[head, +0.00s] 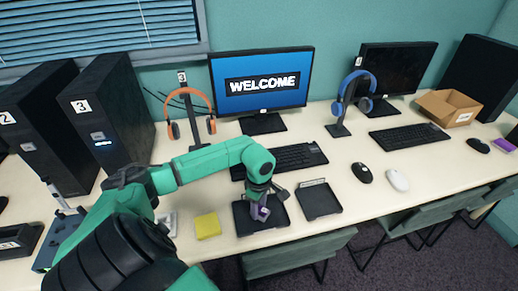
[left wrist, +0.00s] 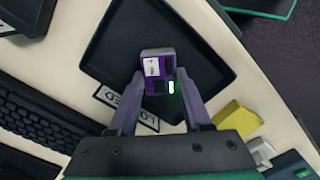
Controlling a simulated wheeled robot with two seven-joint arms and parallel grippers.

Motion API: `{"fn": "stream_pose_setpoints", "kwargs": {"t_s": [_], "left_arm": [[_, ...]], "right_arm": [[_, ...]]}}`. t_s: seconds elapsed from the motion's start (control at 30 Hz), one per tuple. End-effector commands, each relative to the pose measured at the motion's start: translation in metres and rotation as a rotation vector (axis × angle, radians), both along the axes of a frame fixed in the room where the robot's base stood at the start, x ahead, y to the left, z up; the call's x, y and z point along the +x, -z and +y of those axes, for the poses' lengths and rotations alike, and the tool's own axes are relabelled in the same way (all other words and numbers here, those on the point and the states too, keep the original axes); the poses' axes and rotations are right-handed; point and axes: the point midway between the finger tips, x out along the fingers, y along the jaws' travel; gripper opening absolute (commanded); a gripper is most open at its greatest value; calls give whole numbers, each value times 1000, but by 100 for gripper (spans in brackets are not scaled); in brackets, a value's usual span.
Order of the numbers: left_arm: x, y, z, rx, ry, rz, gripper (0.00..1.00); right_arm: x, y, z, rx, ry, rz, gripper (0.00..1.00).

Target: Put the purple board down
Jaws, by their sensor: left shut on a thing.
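My left gripper (head: 261,207) is shut on the purple board (head: 260,213) above the left black tray (head: 243,222). In the left wrist view the purple board (left wrist: 155,65), with a small white label, sits between the two fingers (left wrist: 158,88), over the same black tray (left wrist: 215,75). I cannot tell whether the board touches the tray floor. A white tag (left wrist: 128,107) on the tray's edge is partly hidden by a finger. My right gripper is not in view.
A second black tray (head: 319,201) stands just to the right. A yellow block (head: 207,226) lies to the left. A keyboard (head: 295,158) and WELCOME monitor (head: 262,80) are behind. Two mice (head: 362,173) (head: 397,180), blue headphones (head: 356,92) and a cardboard box (head: 449,107) are further right.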

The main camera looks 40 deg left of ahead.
Motion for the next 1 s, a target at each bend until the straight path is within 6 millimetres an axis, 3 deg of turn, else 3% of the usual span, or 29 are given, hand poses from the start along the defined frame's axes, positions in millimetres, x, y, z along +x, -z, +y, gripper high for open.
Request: {"fn": "stream_pose_setpoints", "kwargs": {"t_s": [0.2,0.23,0.3,0.7,0.87,1.0], "left_arm": [[0,4,0,0,0,-1,0],[0,3,0,0,0,-1,56],[0,2,0,0,0,0,79],[1,-6,0,1,1,-4,79],[2,-42,1,4,2,-7,79],[2,-82,1,3,0,-9,79]], "right_arm": [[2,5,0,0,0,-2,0],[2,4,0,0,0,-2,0],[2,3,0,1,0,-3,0],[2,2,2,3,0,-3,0],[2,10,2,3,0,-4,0],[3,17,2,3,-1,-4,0]]}}
